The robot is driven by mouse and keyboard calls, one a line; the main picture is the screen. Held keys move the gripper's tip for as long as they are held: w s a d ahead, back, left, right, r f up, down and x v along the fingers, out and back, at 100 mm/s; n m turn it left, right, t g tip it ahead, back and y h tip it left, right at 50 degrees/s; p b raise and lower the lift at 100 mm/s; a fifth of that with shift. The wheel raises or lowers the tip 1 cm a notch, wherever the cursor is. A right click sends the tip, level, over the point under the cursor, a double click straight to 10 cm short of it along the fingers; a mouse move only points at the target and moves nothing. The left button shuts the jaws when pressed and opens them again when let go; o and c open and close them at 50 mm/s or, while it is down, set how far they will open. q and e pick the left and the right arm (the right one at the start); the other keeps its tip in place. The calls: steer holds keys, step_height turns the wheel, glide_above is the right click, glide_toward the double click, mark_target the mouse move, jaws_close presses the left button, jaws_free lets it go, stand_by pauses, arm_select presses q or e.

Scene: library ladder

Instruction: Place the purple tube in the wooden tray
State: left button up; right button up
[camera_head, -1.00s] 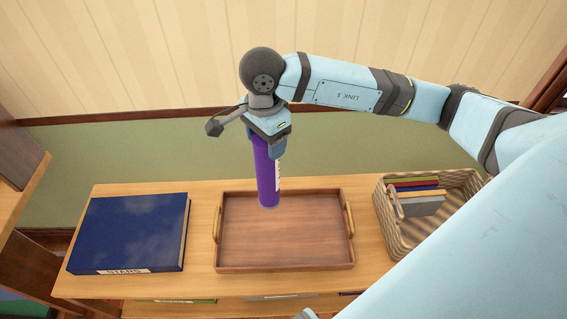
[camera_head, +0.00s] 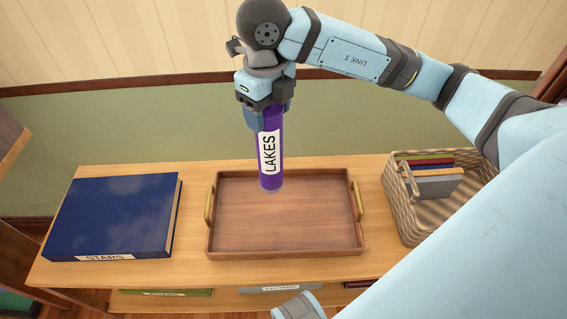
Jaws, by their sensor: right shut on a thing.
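The purple tube (camera_head: 271,165) has a white label reading LAKES and hangs upright. My right gripper (camera_head: 266,113) is shut on its upper part. The tube's lower end shows in front of the back half of the wooden tray (camera_head: 285,245); I cannot tell whether it touches the tray floor. The tray is brown with a brass handle at each side, and it is otherwise empty. My left gripper is not in view.
A large blue book (camera_head: 115,215) labelled STARS lies left of the tray on the wooden shelf top (camera_head: 190,262). A wicker basket (camera_head: 408,215) holding several books stands to the right. The wall is behind.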

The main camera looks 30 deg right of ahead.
mark_target(272, 176)
step_height(272, 176, down, 16)
steer(key=shift+r+b, duration=0.15)
steer(key=shift+b, duration=0.95)
step_height(272, 176, down, 4)
steer(key=shift+f+b, duration=0.1)
steer(key=shift+b, duration=0.25)
steer(key=shift+f, duration=0.1)
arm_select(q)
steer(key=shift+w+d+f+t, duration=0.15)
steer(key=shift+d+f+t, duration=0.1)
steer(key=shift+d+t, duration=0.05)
arm_select(e)
steer(key=shift+f, duration=0.2)
steer(key=o, duration=1.2)
steer(key=shift+r, duration=0.1)
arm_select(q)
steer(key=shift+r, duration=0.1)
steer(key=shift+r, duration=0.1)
arm_select(e)
steer(key=shift+r, duration=0.1)
